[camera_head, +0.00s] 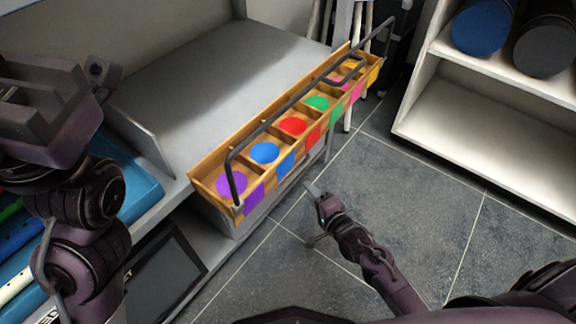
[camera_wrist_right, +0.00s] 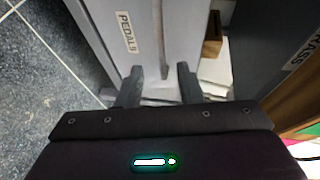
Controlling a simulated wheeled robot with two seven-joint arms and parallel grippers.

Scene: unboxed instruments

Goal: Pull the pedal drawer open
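The pedal drawer's light grey front (camera_wrist_right: 105,50) fills the middle of the right wrist view and bears a label reading "PEDALS" (camera_wrist_right: 128,32), partly cut short. A thin grey bar handle (camera_wrist_right: 160,40) runs down the front. My right gripper (camera_wrist_right: 159,85) is open, with the handle's near end between or just beyond its fingers; contact is unclear. In the head view my right gripper (camera_head: 316,193) is low, to the right of the shelf unit. The drawer is mostly hidden there by a wooden tray. My left arm (camera_head: 75,190) is at the left; its finger state is unclear.
The wooden tray (camera_head: 205,184) has coloured discs and a dark bar handle, and sits along the shelf edge (camera_head: 215,75). Tiled floor (camera_head: 420,190) lies open between. A "BRASS" label (camera_wrist_right: 303,50) shows in the wrist view.

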